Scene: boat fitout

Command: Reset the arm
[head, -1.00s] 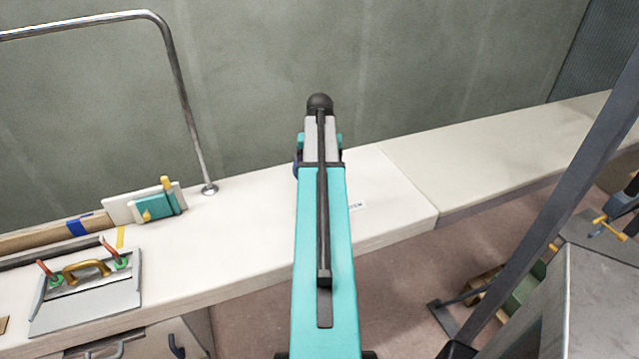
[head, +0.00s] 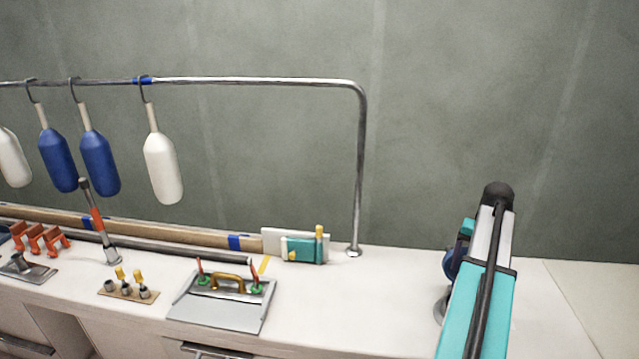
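My arm is teal and grey and shows at the right of the head view, reaching up over the white counter (head: 395,300). Its upper end bends at a dark rounded joint in front of the grey-green wall. The fingertips of my gripper are not visible, so I cannot see whether it holds anything.
A metal rail (head: 260,81) carries blue and white fenders (head: 163,167) on hooks. On the counter are a grey plate with a brass handle (head: 228,283), a teal block (head: 301,250), a hammer-like tool (head: 97,222), and orange clips (head: 40,239). Counter between plate and arm is clear.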

